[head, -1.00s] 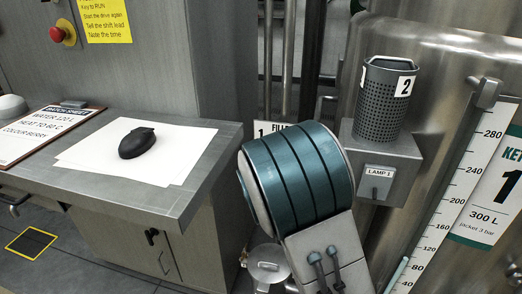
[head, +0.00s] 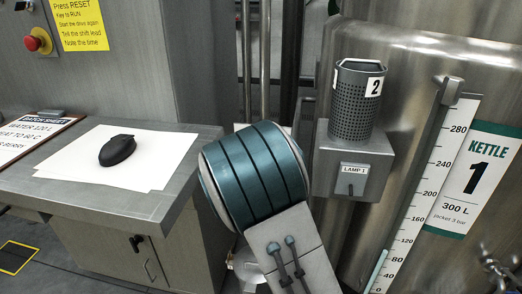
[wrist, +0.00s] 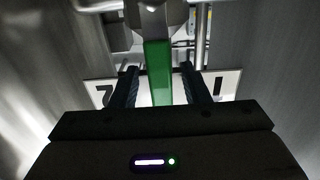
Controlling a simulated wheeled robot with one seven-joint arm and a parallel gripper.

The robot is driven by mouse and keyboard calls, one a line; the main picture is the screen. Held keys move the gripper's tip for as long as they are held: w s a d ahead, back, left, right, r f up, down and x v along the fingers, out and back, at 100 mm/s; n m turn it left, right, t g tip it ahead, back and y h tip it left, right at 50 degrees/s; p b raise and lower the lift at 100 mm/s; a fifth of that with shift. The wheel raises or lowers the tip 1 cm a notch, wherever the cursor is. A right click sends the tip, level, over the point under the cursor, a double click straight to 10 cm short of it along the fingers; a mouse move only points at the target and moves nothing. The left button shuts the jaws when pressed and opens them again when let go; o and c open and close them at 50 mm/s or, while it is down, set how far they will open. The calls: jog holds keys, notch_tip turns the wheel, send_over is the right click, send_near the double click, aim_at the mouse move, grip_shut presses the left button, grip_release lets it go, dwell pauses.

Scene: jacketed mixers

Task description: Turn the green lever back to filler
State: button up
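The green lever (wrist: 158,75) shows in the middle of the wrist view, hanging from a grey metal fitting (wrist: 152,18) at the top. My gripper (wrist: 160,72) is open, with one dark finger on each side of the lever. A narrow gap shows between the lever and each finger. A white plate (wrist: 226,82) with partly covered numbers, one looking like a 2, is behind the fingers. In the head view my arm hides the lever, the gripper and most of the filler label.
A grey lamp box (head: 338,182) with a perforated holder (head: 355,105) marked 2 stands right of my arm, against the steel kettle (head: 420,70). A steel bench (head: 190,150) with a black mouse-shaped object (head: 117,150) on paper is at left. Vertical pipes (head: 265,60) stand behind my arm.

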jog(key=v, duration=1.4)
jog(key=shift+w, duration=0.1)
jog(key=s+d+r+n+g+y+p, duration=0.1)
jog(key=s+d+r+g+p, duration=0.1)
jog(key=s, duration=0.6)
jog(key=s+d+r+g+y+p, duration=0.2)
jog(key=s+d+r+g+p, duration=0.1)
jog(key=s+d+g+p, duration=0.2)
jog(key=s+d+r+n+g+y+p, duration=0.1)
jog(key=s+d+r+g+p, duration=0.2)
jog(key=s+d+g, duration=0.3)
jog(key=s+g, duration=0.1)
jog(key=s, duration=0.4)
jog(key=shift+d+r+n+g+p, duration=0.2)
jog(key=shift+n+g+p, duration=0.1)
jog(key=shift+p, duration=0.05)
